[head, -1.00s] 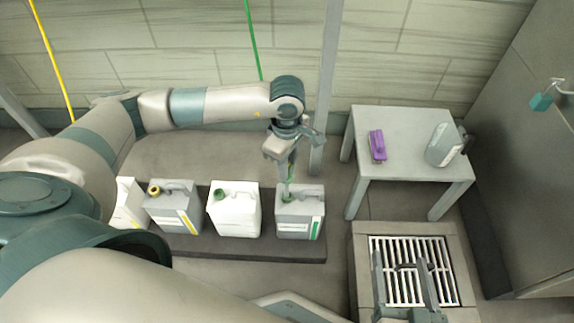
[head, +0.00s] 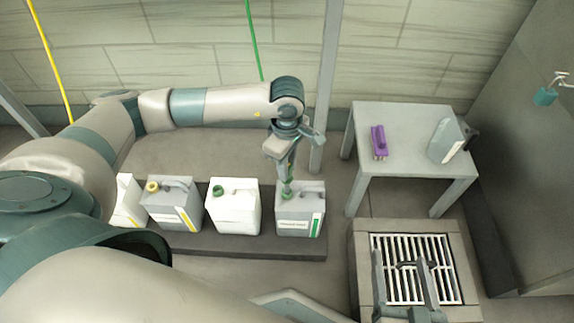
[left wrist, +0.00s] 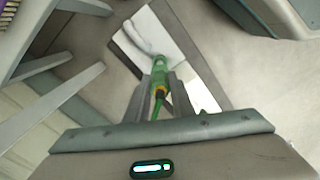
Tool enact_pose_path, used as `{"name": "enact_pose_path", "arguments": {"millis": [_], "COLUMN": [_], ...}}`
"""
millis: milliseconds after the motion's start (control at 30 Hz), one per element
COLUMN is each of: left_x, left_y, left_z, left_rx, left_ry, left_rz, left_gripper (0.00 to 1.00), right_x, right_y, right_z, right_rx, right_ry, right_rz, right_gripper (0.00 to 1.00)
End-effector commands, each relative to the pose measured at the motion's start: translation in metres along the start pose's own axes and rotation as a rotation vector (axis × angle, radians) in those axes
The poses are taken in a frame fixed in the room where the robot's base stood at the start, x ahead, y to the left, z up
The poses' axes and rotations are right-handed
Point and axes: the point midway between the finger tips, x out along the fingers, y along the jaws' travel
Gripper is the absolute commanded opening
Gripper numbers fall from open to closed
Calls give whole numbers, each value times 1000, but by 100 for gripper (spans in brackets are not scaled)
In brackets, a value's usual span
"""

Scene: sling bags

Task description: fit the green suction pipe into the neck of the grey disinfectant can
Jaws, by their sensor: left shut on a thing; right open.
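The grey disinfectant can (head: 298,222) with a green stripe on its label stands at the right end of a low dark platform. Its green neck (head: 289,196) is at its top left. My left gripper (head: 287,180) is directly above that neck, pointing down, shut on the green suction pipe. In the left wrist view the pipe (left wrist: 158,77) shows between the fingers (left wrist: 160,88), with its green end over the can top (left wrist: 167,33). The fingers hide how far the pipe's lower end is in the neck. My right gripper (head: 404,272) is open and empty above a floor grate.
A white can (head: 234,212) with a green neck stands just left of the grey can. Further left are a grey can (head: 172,210) with a yellow neck and another white can (head: 126,205). A table (head: 400,118) at right holds a purple brush (head: 379,140) and a grey jug (head: 445,140).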

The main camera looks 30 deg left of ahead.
Motion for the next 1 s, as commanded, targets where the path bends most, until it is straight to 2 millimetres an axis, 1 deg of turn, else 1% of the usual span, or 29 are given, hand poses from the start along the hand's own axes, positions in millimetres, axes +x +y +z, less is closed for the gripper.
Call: {"name": "enact_pose_path", "arguments": {"millis": [1000], "left_x": [22], "left_y": [0], "left_z": [0], "left_rx": [0], "left_ry": [0], "left_rz": [0], "left_gripper": [0], "right_x": [4], "right_y": [2], "right_z": [17], "right_rx": [0], "right_ry": [0], "right_rz": [0], "right_gripper": [70]}}
